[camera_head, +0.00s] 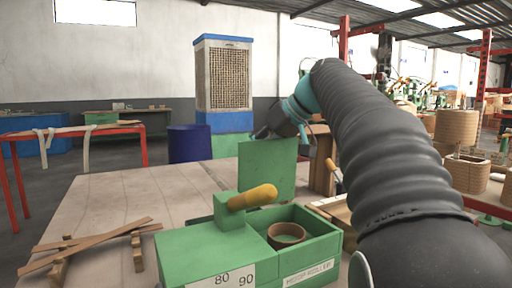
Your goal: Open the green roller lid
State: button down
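A green box (200,252) with the numbers 80 and 90 on its front stands at the near edge of the table. Its right compartment is open at the top and holds a brown ring (286,235). A green flat panel (266,172), which looks like the lid, stands upright at the back of this compartment. A yellow-brown wooden roller or handle (252,197) sits beside a green block on the box. My gripper (264,132) is at the top edge of the upright panel. Its fingers are small and dark, and I cannot tell whether they touch or grip it.
Wooden strips (88,245) lie on the table (135,195) at the left; the table's middle is clear. A blue barrel (190,144) and a cooler unit (224,85) stand behind. Wooden coils (457,130) stand at the right, partly behind my arm.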

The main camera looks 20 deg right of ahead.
jog(key=shift+w+d+f, duration=0.15)
jog(key=shift+d+f, duration=0.15)
jog(key=shift+f, duration=0.2)
dwell(0.4)
jog(key=c, duration=1.4)
grip_release()
jog(key=o, duration=0.4)
jog(key=shift+d, duration=0.35)
jog(key=shift+o, duration=0.2)
jog(key=shift+a, duration=0.15)
jog(key=shift+r, duration=0.1)
jog(key=shift+r, duration=0.15)
jog(key=v, duration=1.2)
jog(key=shift+r, duration=0.1)
